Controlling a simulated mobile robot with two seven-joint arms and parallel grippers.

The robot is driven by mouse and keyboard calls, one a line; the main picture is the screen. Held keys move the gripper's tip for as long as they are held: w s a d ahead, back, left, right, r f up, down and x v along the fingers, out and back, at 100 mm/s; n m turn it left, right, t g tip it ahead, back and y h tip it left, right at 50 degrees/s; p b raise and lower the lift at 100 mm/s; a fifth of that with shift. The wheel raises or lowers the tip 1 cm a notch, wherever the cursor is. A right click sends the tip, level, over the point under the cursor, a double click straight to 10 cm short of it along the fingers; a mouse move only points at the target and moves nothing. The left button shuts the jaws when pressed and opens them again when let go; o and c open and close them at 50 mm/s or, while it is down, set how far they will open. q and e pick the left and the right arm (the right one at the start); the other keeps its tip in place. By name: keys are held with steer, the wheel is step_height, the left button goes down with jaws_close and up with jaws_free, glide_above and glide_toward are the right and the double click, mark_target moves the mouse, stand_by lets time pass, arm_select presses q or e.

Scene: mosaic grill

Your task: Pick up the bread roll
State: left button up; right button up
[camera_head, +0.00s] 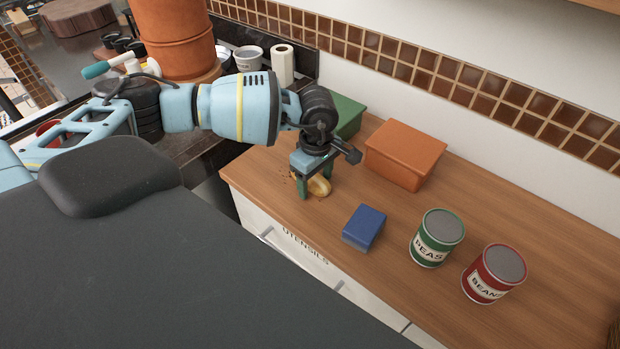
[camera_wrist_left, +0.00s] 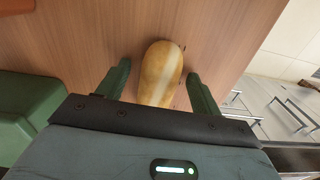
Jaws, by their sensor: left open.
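The bread roll (camera_head: 319,186) is a golden, oblong roll lying on the wooden counter (camera_head: 400,185), partly hidden by my gripper in the head view. My left gripper (camera_head: 315,186) is over the roll, pointing down. In the left wrist view the roll (camera_wrist_left: 160,72) lies between the two green fingers (camera_wrist_left: 158,85), with a visible gap on each side. The left gripper is open and holds nothing. My right gripper is not in view.
A green box (camera_head: 347,115) stands close behind my left gripper, and an orange box (camera_head: 404,153) is to its right. A blue block (camera_head: 364,227), a green peas can (camera_head: 436,238) and a red beans can (camera_head: 493,273) stand further right. The counter's front edge is near.

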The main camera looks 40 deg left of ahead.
mark_target(316, 178)
arm_select(q)
steer(key=c, duration=1.1)
steer(key=shift+r, duration=0.15)
step_height(316, 178, up, 10)
steer(key=shift+f, duration=0.1)
